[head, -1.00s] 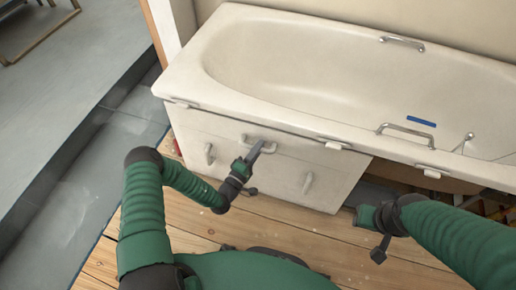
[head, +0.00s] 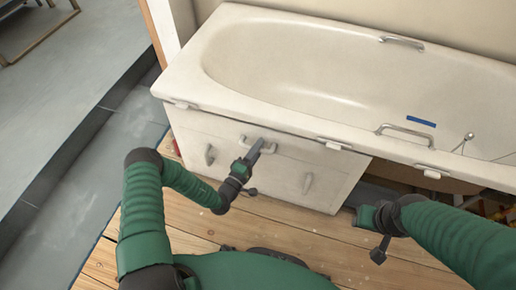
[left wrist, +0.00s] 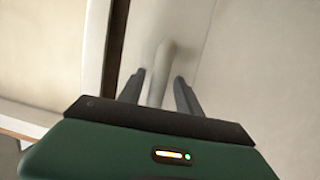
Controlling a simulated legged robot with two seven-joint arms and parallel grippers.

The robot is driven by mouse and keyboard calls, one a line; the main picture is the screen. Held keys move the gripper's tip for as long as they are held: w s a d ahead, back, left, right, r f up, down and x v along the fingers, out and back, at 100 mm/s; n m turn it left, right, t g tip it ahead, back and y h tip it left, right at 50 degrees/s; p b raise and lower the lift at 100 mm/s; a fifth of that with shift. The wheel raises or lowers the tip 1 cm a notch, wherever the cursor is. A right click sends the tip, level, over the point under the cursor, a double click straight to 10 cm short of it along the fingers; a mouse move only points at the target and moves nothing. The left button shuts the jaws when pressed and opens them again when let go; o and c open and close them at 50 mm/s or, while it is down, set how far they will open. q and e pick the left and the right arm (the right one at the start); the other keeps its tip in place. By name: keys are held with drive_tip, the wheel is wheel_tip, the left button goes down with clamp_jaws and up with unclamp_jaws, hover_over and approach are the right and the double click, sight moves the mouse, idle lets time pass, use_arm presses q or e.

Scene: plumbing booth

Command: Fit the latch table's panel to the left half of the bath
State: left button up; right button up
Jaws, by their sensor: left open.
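A white panel (head: 235,172) stands upright under the left half of the bath (head: 300,75). It carries two upright handles, one on its left (head: 209,154) and one on its right (head: 308,184), and a level handle (head: 268,147) near its top middle. My left gripper (head: 256,148) is at the level handle. In the left wrist view its open fingers (left wrist: 158,92) stand either side of that handle (left wrist: 160,72); I cannot tell whether they touch it. My right gripper (head: 366,218) is in front of the bath's open right half; its fingers do not show clearly.
White latches (head: 334,144) sit along the bath's lower rim. The space under the right half is open, with dark and coloured items inside. A plank floor (head: 290,240) lies in front. A grey step (head: 75,150) runs along the left.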

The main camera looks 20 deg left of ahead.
use_arm(q)
drive_tip(key=shift+f, duration=0.2)
drive_tip(key=p+v, duration=0.6)
drive_tip(key=v, duration=1.1)
drive_tip(key=shift+r, duration=0.25)
